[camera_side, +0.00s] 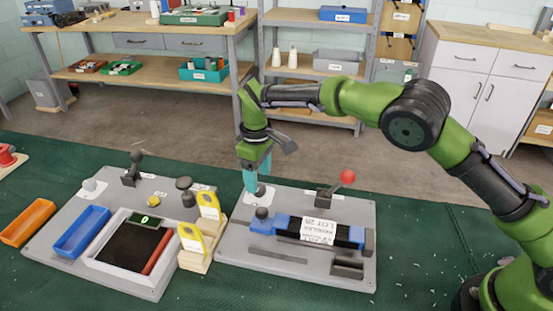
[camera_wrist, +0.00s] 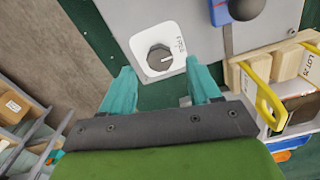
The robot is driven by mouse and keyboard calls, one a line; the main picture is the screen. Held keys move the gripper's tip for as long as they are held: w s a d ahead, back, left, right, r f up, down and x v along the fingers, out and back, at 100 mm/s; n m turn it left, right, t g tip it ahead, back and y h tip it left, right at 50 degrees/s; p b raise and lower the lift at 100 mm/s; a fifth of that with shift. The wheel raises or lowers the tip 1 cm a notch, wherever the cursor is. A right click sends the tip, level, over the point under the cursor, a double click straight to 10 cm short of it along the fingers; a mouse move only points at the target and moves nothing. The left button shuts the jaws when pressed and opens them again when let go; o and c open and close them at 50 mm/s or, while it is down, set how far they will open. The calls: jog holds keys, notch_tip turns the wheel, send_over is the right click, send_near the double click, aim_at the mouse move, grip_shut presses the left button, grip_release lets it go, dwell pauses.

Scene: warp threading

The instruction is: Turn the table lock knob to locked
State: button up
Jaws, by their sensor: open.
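A dark round knob (camera_wrist: 159,57) sits on a white plate (camera_wrist: 140,42) in the wrist view. In the side view the plate (camera_side: 251,199) is at the back left corner of the right grey board, and the knob is partly hidden by my fingers. My gripper (camera_side: 253,184) points down over it. In the wrist view my gripper's teal fingers (camera_wrist: 160,68) are apart, one to each side of the knob's near edge, holding nothing.
The right grey board (camera_side: 290,268) carries a black and blue slide labelled LOT 28 (camera_side: 317,231), a red-ball lever (camera_side: 347,177) and a dark ball handle (camera_side: 262,213). Yellow-handled wooden pieces (camera_side: 192,240) stand left of it. Another grey board (camera_side: 62,257) lies further left.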

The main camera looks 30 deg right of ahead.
aim_at(259, 187)
jog(key=shift+f, duration=1.55)
jog(key=shift+c, duration=0.2)
jog(key=c, duration=1)
